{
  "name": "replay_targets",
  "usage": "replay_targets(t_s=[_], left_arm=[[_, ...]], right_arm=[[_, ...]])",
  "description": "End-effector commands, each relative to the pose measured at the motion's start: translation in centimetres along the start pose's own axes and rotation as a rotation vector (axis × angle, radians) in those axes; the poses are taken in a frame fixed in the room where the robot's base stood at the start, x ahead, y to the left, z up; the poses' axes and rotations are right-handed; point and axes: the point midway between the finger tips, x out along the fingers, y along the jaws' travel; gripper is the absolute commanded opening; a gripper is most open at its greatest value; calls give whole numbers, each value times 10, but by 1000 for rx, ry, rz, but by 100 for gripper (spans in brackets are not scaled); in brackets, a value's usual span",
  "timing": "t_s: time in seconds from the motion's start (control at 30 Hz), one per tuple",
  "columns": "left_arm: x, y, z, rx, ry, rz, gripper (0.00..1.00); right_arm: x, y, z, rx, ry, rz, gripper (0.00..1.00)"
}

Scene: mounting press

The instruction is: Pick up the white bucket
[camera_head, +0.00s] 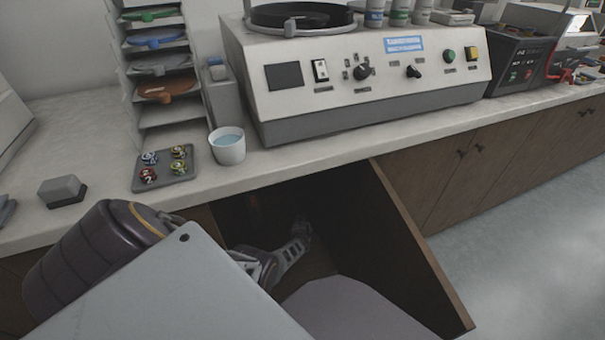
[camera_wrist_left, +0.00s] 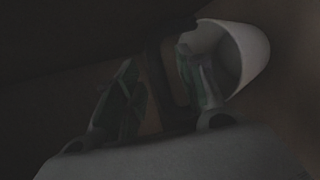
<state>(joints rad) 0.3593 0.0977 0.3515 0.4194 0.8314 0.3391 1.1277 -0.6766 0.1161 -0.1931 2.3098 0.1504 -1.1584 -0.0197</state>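A white bucket (camera_wrist_left: 250,58) shows in the left wrist view at the upper right, dim and with its opening facing partly toward the camera. My left gripper (camera_wrist_left: 158,62) has its two fingers apart, with a dark gap between them. The right-hand finger overlaps the bucket's mouth; I cannot tell whether it touches the bucket. In the head view my left gripper (camera_head: 303,232) reaches into the open dark cabinet below the counter, and the bucket inside is hidden there. My right gripper is not in view.
The open cabinet door (camera_head: 410,240) stands to the right of my arm. On the counter above are a white cup of bluish liquid (camera_head: 228,149), a grey tray (camera_head: 141,184) of small round pieces, a grey block (camera_head: 62,190) and a large press machine (camera_head: 350,85).

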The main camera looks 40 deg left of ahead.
Motion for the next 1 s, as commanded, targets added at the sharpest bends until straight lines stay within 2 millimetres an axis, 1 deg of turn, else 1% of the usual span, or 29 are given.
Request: replay_targets(t_s=[0.13, 0.4, 0.43, 1.0], left_arm=[[0, 0, 0, 0, 0, 0, 38], [0, 0, 0, 0, 0, 0, 3], [0, 0, 0, 0, 0, 0, 0], [-1, 1, 1, 0, 0, 0, 0]], right_arm=[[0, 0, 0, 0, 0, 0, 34], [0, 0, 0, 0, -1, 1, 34], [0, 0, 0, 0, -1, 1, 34], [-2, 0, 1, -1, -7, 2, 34]])
